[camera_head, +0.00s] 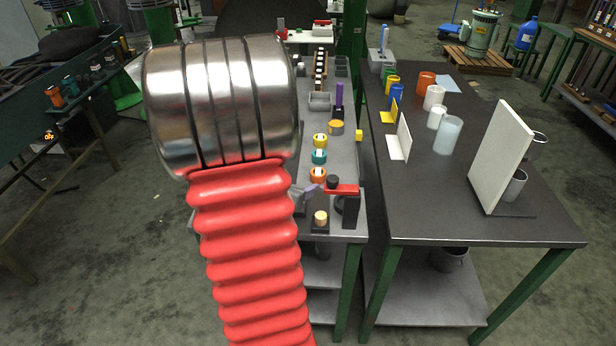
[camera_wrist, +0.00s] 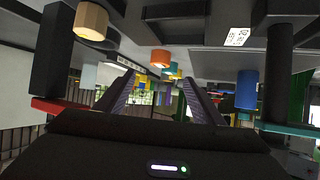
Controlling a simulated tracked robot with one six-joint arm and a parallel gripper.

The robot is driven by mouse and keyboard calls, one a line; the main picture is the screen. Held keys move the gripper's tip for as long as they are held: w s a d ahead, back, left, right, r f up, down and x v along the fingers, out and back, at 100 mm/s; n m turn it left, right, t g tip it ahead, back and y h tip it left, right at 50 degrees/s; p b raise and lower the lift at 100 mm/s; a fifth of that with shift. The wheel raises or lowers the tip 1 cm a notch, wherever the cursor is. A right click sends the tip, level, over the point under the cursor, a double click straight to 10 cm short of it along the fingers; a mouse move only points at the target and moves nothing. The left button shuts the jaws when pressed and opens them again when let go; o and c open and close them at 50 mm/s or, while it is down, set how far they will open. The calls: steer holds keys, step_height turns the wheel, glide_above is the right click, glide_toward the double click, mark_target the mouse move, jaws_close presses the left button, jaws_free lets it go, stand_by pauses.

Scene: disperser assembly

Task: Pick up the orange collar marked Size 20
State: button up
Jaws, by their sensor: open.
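An orange collar (camera_head: 318,174) stands on the grey bench in the head view, nearest in a row with a teal collar (camera_head: 319,156) and a yellow collar (camera_head: 320,140). Each has a pale label too small to read, so I cannot confirm Size 20. In the wrist view, which looks upside down, the orange collar (camera_wrist: 160,58) appears beyond and between the fingertips, with the teal collar (camera_wrist: 171,71) behind it. My gripper (camera_wrist: 163,92) is open, with nothing between its fingers. In the head view it is mostly hidden.
A fixture with a red top (camera_head: 342,190) stands right of the orange collar, near a wooden cylinder (camera_head: 321,217). A wider orange-yellow piece (camera_head: 336,127) lies beyond the row. The dark table (camera_head: 420,220) at right holds several cups, cylinders and an upright white panel (camera_head: 500,155).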

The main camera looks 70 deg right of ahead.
steer(key=shift+d+f, duration=0.1)
stand_by(0.3)
glide_toward(316, 175)
steer(key=x, duration=0.4)
steer(key=shift+s+d+f, duration=0.15)
steer(key=shift+f, duration=0.3)
steer(key=shift+r+x, duration=0.1)
steer(key=shift+x, duration=1.2)
steer(key=shift+r+x, duration=0.15)
steer(key=shift+x, duration=1.15)
steer(key=shift+d, duration=0.15)
steer(key=shift+c, duration=0.6)
steer(key=c, duration=1.3)
